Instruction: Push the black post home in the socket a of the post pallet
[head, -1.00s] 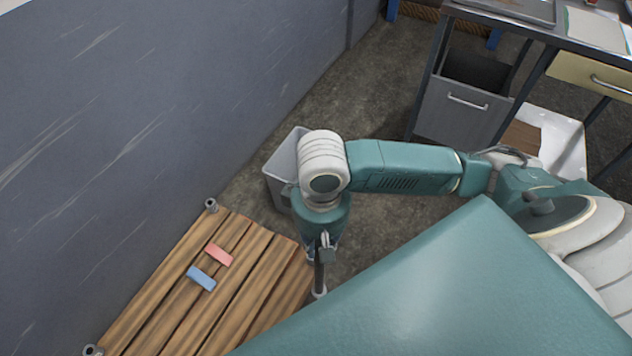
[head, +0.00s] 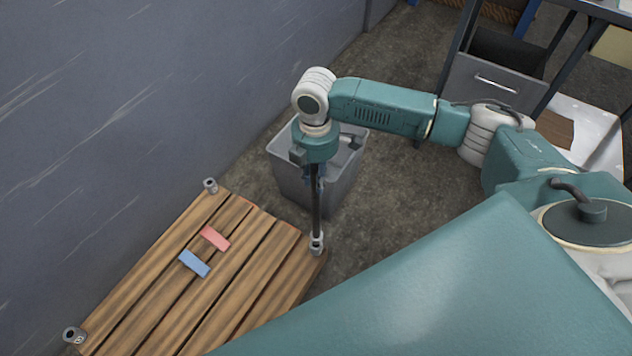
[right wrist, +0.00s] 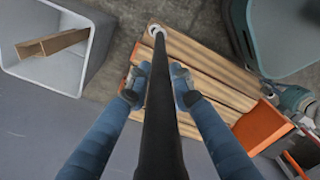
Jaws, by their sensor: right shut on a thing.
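The black post (head: 316,210) stands roughly upright, its lower end at the grey socket (head: 316,246) on the right corner of the wooden post pallet (head: 190,313). How deep it sits I cannot tell. My right gripper (head: 314,172) is shut on the post well above the socket, pointing down. In the right wrist view the post (right wrist: 158,125) runs between the blue fingers of the gripper (right wrist: 159,86) to a pale socket ring (right wrist: 156,30). No socket letter is legible. My left gripper is not in view.
Other sockets stand at the pallet's far corner (head: 210,185) and left corner (head: 74,335). A red block (head: 215,238) and a blue block (head: 194,263) lie on the slats. A grey bin (head: 345,185) stands behind the post, and a grey wall (head: 130,100) runs along the left.

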